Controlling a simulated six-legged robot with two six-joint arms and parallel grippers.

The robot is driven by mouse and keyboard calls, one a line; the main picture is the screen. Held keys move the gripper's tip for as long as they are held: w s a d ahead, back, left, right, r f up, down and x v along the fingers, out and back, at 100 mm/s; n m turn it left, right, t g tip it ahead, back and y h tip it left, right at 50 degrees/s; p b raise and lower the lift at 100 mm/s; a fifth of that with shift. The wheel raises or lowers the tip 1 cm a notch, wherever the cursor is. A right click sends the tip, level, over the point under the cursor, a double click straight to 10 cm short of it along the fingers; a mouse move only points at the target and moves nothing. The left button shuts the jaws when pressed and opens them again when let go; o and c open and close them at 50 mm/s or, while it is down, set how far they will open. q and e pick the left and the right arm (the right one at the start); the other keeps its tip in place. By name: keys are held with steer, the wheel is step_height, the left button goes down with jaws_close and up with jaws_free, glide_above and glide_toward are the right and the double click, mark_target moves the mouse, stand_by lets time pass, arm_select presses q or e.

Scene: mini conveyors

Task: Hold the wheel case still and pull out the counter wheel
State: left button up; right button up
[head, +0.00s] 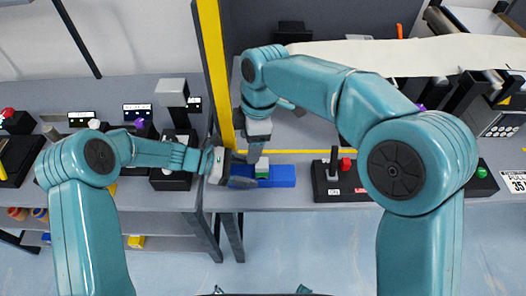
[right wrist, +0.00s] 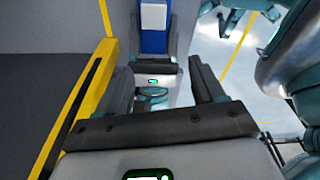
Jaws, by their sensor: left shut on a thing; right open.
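The blue wheel case (head: 284,176) lies on the bench near its front edge in the head view. A small white and green piece, seemingly the counter wheel (head: 262,168), shows at its middle, partly hidden by my right gripper. My left gripper (head: 242,182) is shut at the left end of the case; its fingertips are hard to make out. My right gripper (head: 259,158) is open, pointing down just above the wheel. In the right wrist view, blue and white parts, seemingly of the case (right wrist: 154,42), show at the top, beyond the open fingers.
A yellow post (head: 215,70) stands close to the left of my right gripper. A black control box with a lever and red button (head: 345,164) sits right of the case. Several dark devices stand on the left bench. A gap parts the two benches.

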mark_target(262, 162)
arm_select(q)
steer(key=shift+f, duration=0.1)
arm_select(e)
steer(key=d+m+y, duration=0.3)
steer(key=d, duration=0.4)
steer(key=x, duration=0.7)
steer(key=w+x, duration=0.1)
steer(key=x, duration=0.3)
steer(key=shift+f, duration=0.2)
steer(key=c, duration=1.1)
steer(key=shift+r, duration=3.25)
arm_select(q)
steer(key=o, duration=1.3)
arm_select(e)
steer(key=shift+w, duration=0.1)
